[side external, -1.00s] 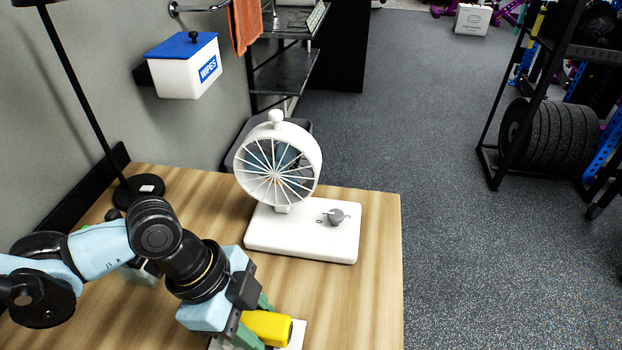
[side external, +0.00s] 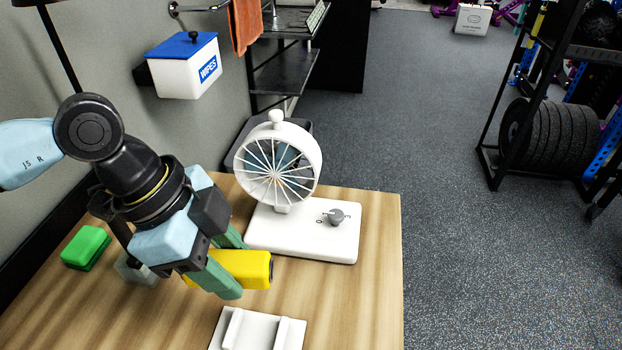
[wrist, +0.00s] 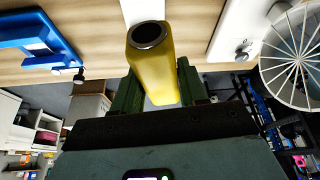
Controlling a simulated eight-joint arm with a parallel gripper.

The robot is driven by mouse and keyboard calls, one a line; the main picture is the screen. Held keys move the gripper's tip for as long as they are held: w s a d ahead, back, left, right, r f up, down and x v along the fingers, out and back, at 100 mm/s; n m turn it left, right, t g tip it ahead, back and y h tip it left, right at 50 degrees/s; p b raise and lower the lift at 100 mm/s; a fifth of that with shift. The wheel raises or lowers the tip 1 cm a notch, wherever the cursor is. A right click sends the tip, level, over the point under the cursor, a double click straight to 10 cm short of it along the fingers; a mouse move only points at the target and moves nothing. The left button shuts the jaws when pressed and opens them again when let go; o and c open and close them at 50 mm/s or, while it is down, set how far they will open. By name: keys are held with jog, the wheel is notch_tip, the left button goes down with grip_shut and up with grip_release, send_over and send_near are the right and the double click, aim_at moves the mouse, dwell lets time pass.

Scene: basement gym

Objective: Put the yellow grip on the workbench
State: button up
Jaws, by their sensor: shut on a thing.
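The yellow grip (side external: 243,268) is held between the green fingers of my gripper (side external: 232,266). It lies roughly sideways, above the wooden workbench (side external: 345,300). In the wrist view the yellow grip (wrist: 155,75) points away from the palm, its round dark-holed end outward, with a green finger of my gripper (wrist: 155,90) on each side. A white cradle (side external: 257,330) with raised sides stands empty on the workbench at the front, below and apart from the grip.
A white fan (side external: 300,228) with a grey knob stands just right of my gripper. A green block (side external: 86,247) and a grey block (side external: 135,270) lie to the left. A blue object (wrist: 38,40) shows in the wrist view. The bench's front right is clear.

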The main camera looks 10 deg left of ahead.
jog(key=w+a+r+n+t+y, duration=0.1)
jog(key=w+a+r+n+y, duration=0.3)
jog(key=a, duration=0.6)
jog(key=w+a+f+n+t+h, duration=0.1)
jog(key=a+n, duration=0.6)
jog(key=a, duration=0.3)
jog(key=w+a+r+n+t+y, duration=0.25)
jog(key=a+n, duration=0.25)
jog(key=a, duration=0.4)
jog(key=d+f+m+g+h, duration=0.3)
jog(key=d+m, duration=0.5)
jog(key=d, duration=0.7)
jog(key=s+d+f+m+g+h, duration=0.1)
jog(key=s+d+m, duration=0.3)
jog(key=d, duration=0.4)
jog(key=s+d+f+m+g+h, duration=0.1)
jog(key=s+d+f+m, duration=0.1)
jog(key=s+d+m, duration=0.3)
jog(key=d, duration=0.3)
jog(key=shift+s+d+m, duration=0.15)
jog(key=shift+s+m, duration=0.05)
jog(key=shift+m, duration=0.2)
jog(key=shift+h, duration=0.25)
jog(key=shift+f, duration=4.8)
jog(key=shift+f, duration=0.4)
